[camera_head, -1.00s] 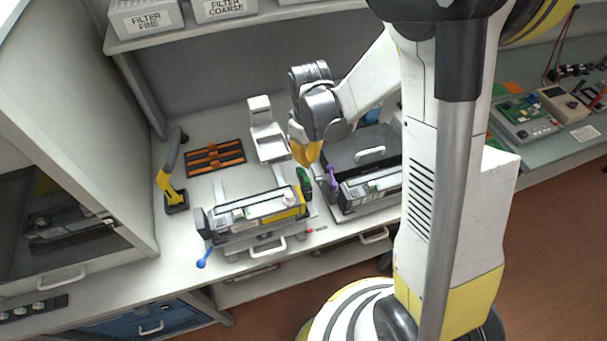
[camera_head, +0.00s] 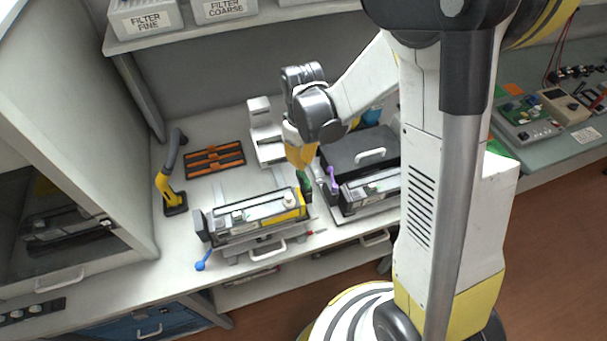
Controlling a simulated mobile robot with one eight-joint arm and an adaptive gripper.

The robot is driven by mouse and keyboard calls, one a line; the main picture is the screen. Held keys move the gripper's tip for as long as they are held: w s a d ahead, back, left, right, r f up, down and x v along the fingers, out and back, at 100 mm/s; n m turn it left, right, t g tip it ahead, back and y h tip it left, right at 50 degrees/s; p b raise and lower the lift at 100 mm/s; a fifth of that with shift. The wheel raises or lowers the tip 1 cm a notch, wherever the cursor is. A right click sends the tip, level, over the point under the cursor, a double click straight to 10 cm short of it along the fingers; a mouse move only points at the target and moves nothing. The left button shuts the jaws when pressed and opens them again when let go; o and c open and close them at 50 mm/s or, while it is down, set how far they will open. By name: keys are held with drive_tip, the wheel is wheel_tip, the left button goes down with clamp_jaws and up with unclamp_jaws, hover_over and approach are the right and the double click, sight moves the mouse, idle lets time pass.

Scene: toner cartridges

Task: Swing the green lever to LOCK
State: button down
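The green lever (camera_head: 306,187) is at the right end of the left-hand cartridge unit (camera_head: 258,221) on the bench. Only a small part of it shows, just below my gripper (camera_head: 300,163). The yellow fingers of my gripper point down at the lever's upper end. I cannot tell whether they touch it, and the gap between the fingers is not clear. No LOCK marking is readable from this view.
A blue lever (camera_head: 202,264) sticks out at the unit's left end. A purple lever (camera_head: 333,181) stands close to the right of my gripper, on the dark second unit (camera_head: 357,148).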

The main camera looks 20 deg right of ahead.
drive_tip(key=shift+a, duration=0.15)
drive_tip(key=shift+a, duration=0.3)
drive_tip(key=shift+s+a+b, duration=0.1)
drive_tip(key=shift+a+b, duration=0.2)
drive_tip(key=shift+a, duration=0.05)
idle(0.6)
drive_tip(key=shift+a, duration=0.1)
drive_tip(key=shift+s+a, duration=0.1)
drive_tip(key=shift+a, duration=0.2)
drive_tip(key=shift+s+a+b, duration=0.3)
drive_tip(key=shift+a+b, duration=0.1)
idle(0.7)
drive_tip(key=shift+s+a, duration=0.15)
drive_tip(key=shift+a, duration=0.05)
drive_tip(key=shift+s+a, duration=0.35)
drive_tip(key=shift+s, duration=0.05)
idle(0.7)
